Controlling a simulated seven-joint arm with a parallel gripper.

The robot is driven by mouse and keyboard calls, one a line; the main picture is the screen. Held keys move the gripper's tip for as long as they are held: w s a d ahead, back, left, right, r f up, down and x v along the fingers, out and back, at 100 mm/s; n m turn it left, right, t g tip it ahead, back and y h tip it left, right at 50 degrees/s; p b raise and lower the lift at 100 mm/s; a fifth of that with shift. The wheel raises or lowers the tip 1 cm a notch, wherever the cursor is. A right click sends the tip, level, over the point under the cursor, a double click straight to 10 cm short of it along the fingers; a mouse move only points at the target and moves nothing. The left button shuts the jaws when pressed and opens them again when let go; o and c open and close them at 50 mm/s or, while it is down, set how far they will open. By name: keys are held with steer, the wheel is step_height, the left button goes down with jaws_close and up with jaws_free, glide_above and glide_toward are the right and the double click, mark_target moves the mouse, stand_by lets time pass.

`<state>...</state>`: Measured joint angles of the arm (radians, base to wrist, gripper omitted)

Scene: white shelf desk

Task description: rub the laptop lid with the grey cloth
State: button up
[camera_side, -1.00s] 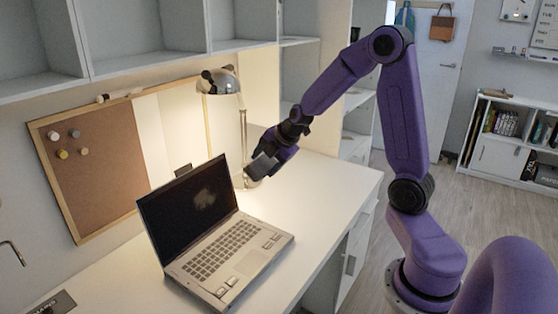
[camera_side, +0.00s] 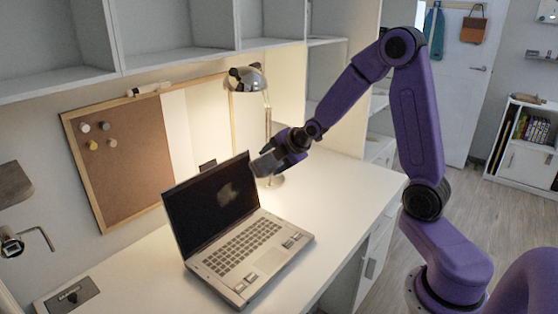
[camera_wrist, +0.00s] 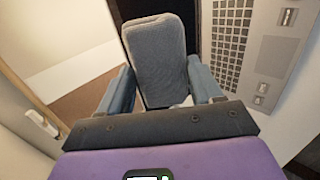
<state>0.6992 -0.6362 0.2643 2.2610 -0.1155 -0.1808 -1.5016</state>
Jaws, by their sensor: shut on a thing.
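The laptop (camera_side: 238,230) stands open on the white desk, its lid (camera_side: 213,203) tilted back with the dark screen side showing. A pale smudge shows on that screen. The grey cloth (camera_wrist: 158,55), a thick rounded pad, is between the two fingers of my gripper (camera_wrist: 162,88), which is shut on it. In the side view my gripper (camera_side: 278,160) is at the upper right corner of the lid, with the cloth (camera_side: 265,165) at its tip. I cannot tell whether the cloth touches the lid. In the wrist view the keyboard (camera_wrist: 232,35) shows right of the cloth.
A lit desk lamp (camera_side: 246,79) stands close behind my gripper. A corkboard (camera_side: 120,155) leans on the wall behind the laptop. A dark flat item (camera_side: 72,296) lies at the desk's left. The desk right of the laptop is clear.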

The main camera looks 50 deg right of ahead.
steer(key=shift+w+a, duration=0.3)
steer(key=shift+a, duration=0.15)
steer(key=w+a+t, duration=0.1)
steer(key=a, duration=0.1)
steer(key=w+a+r+t, duration=0.1)
steer(key=a, duration=0.1)
steer(key=shift+w+r, duration=0.1)
steer(key=shift+w, duration=0.1)
steer(key=a+r+t, duration=0.2)
steer(key=a+r, duration=0.1)
steer(key=a, duration=0.1)
step_height(320, 180, down, 18)
steer(key=t, duration=0.2)
steer(key=x, duration=0.6)
steer(key=shift+w+a, duration=0.25)
steer(key=shift+w, duration=0.15)
steer(key=shift+x, duration=1.05)
steer(key=shift+d, duration=5.35)
steer(key=shift+w, duration=0.1)
